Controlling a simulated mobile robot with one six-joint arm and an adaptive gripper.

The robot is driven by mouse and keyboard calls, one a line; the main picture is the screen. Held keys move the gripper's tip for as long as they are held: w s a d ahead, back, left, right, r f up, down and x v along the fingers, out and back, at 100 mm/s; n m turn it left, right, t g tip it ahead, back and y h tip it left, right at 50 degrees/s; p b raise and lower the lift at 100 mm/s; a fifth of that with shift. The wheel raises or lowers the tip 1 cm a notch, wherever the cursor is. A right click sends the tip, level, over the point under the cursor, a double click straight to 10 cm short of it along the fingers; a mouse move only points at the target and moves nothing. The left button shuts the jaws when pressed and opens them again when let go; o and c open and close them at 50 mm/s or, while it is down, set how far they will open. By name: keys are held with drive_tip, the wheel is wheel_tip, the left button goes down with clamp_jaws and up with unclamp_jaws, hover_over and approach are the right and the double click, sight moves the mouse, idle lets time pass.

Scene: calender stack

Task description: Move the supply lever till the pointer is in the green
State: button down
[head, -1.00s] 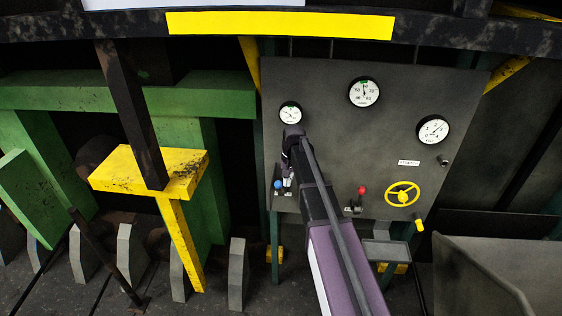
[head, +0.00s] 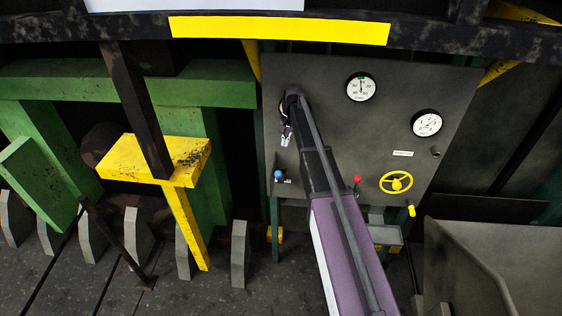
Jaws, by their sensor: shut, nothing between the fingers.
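A grey panel (head: 330,75) carries round white gauges. The middle gauge (head: 361,87) has a green mark at its top, and its thin pointer looks close to upright. The right gauge (head: 427,123) is in clear view. The left gauge is mostly hidden behind my arm. A lever with a blue knob (head: 278,175) is at the panel's lower left. A red knob (head: 357,180) shows just right of my arm, its base partly hidden. My gripper (head: 286,140) is shut and empty, above the blue knob in the picture and apart from it.
A yellow post (head: 185,225) and green frames (head: 130,85) stand left. A grey bin-like sheet (head: 480,260) is at lower right.

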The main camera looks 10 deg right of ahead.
sight(280, 176)
drive_tip(key=shift+f, duration=0.15)
drive_tip(key=b+x, duration=0.9)
drive_tip(key=shift+f+b, duration=0.35)
idle(0.4)
drive_tip(key=shift+a, duration=0.1)
